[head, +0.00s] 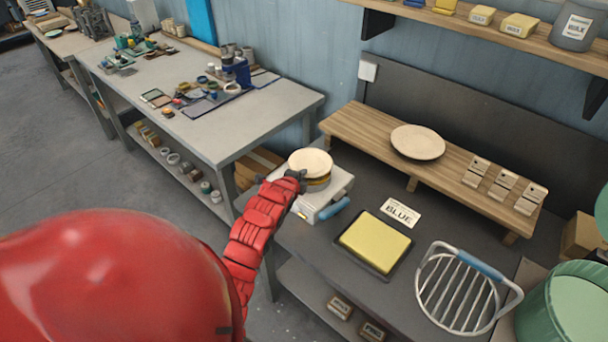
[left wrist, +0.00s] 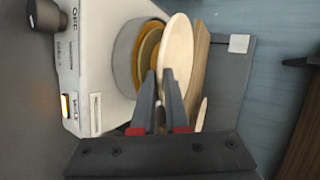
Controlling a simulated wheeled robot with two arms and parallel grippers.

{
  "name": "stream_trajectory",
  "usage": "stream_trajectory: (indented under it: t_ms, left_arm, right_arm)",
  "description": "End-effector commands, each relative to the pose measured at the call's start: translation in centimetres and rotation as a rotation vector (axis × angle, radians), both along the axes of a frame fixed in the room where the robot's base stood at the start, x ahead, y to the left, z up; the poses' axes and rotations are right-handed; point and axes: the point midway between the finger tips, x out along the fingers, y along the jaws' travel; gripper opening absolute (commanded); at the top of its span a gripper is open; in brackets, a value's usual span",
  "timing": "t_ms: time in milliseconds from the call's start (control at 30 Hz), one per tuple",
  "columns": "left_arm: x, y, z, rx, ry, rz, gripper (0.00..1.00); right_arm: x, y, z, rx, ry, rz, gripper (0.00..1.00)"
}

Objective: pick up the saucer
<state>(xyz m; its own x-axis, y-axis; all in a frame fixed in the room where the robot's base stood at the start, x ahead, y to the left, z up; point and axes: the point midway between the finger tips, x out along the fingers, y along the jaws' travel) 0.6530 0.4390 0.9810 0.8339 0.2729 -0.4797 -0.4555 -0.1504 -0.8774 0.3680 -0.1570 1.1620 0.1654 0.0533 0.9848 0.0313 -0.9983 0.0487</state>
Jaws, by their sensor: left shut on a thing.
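The saucer (head: 311,163) is a cream round disc over the round opening of a white dryer (head: 321,207) on the dark bench. My left gripper (head: 297,180) is at its near edge. In the left wrist view, the two dark fingers (left wrist: 164,88) are shut on the rim of the saucer (left wrist: 179,48). There the saucer is seen steeply from the side, in front of the dryer's grey ring (left wrist: 122,50) with its amber inside. I cannot tell how large the gap between saucer and ring is. My right gripper is not in view.
Another cream plate (head: 418,142) lies on a low wooden riser (head: 365,135) behind, with small stands (head: 503,185). A yellow pad (head: 374,244), a "BLUE" card (head: 400,213) and a wire basket (head: 458,292) are on the bench to the right. A green bin (head: 530,320) stands at far right.

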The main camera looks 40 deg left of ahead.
Motion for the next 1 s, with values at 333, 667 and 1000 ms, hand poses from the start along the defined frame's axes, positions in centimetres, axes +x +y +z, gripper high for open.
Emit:
stream_trajectory:
  t_ms: [333, 667, 1000]
  left_arm:
    - [-2.3, -0.7, 3.1, 0.007, -0.005, -0.001, 0.0]
    - [-9.1, -3.2, 4.4, 0.003, 0.0, 0.002, 0.0]
    - [-13.0, -4.7, 5.1, -0.002, 0.004, 0.001, 0.0]
  right_arm:
    - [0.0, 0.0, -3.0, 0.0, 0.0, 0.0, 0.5]
    - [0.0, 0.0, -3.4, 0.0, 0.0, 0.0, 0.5]
    - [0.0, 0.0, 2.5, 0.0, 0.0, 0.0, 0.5]
